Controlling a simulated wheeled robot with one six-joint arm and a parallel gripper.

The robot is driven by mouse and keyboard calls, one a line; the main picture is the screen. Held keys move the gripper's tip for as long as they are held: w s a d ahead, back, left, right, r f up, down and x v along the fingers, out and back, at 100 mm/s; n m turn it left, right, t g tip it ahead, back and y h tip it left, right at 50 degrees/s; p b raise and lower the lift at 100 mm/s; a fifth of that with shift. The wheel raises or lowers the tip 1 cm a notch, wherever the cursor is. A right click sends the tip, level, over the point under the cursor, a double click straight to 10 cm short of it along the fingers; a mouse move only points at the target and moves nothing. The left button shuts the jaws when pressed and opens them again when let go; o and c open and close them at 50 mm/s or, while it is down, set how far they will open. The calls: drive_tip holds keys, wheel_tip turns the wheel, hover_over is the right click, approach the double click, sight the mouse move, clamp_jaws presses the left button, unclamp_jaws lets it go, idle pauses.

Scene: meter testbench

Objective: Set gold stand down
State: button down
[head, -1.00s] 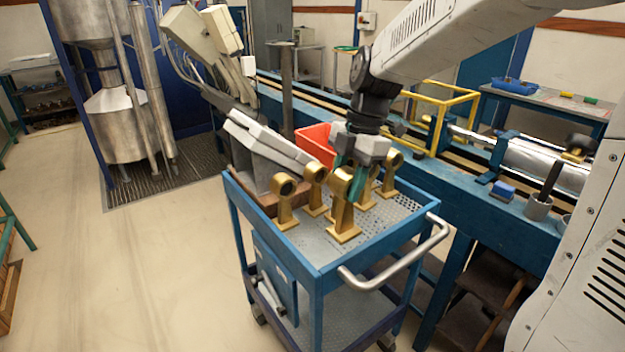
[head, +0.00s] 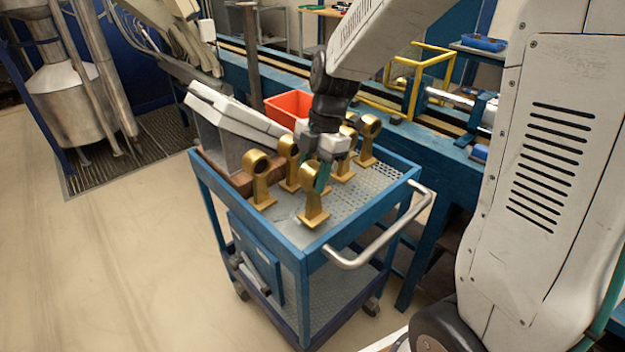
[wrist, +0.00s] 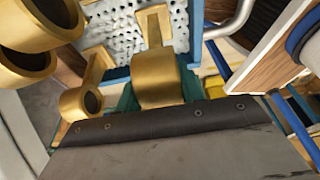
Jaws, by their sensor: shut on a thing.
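The gold stand (head: 312,193) in my gripper has a ring top and a flat square base. It is near the front corner of the blue trolley's perforated top (head: 345,205). My gripper (head: 322,176) is shut on it from above and behind, with teal fingers on its upper part. In the wrist view the held stand (wrist: 155,80) sits between the teal fingers. I cannot tell whether its base touches the tray. Other gold stands are close by: one at the left (head: 260,180), one behind (head: 289,163), and one at the right (head: 369,140).
A grey and white device (head: 235,120) and a red bin (head: 288,108) are behind the stands. The trolley has a raised blue rim and a metal handle (head: 385,240). Bare tray shows to the right of the held stand. A blue bench (head: 445,165) runs behind.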

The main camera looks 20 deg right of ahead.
drive_tip(key=shift+f, duration=1)
drive_tip(key=c, duration=0.9)
unclamp_jaws()
